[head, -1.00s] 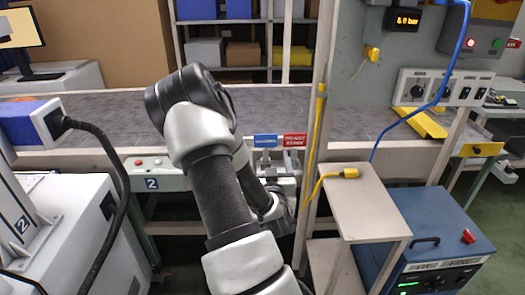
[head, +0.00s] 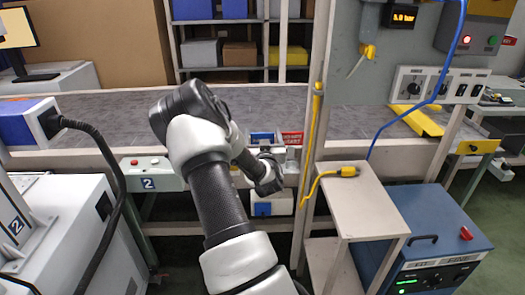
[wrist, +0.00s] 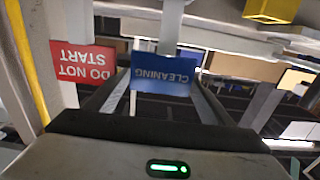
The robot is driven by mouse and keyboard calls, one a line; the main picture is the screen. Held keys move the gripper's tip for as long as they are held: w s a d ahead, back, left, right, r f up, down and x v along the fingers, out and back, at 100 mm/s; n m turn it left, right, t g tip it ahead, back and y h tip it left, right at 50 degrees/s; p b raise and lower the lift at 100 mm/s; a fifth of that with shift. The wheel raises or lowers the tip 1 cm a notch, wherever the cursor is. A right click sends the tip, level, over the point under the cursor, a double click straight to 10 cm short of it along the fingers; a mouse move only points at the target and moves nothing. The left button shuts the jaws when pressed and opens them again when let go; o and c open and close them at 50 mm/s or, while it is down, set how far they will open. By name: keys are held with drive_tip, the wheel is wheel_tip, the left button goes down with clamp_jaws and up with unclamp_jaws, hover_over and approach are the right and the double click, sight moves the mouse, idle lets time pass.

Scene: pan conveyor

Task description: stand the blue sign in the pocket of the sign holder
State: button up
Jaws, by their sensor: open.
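The blue sign (wrist: 165,74), lettered CLEANING, appears upside down in the wrist view, joined to a pale grey post (wrist: 172,25). In the head view it (head: 262,136) is partly covered, left of the red sign (head: 292,138). My gripper (wrist: 163,88) is open, with one dark finger on each side of the blue sign's lower part in the wrist picture. I cannot tell whether the fingers touch it. In the head view my gripper is at the signs, its fingertips unclear. I cannot pick out the sign holder's pocket with certainty.
The red DO NOT START sign (wrist: 80,63) stands close beside my left finger in the wrist view. A post with a yellow cable (head: 312,140) rises right of the signs. The grey conveyor (head: 100,118) behind is bare. A small shelf table (head: 360,195) stands at right.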

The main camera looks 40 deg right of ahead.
drive_tip(key=c, duration=1.2)
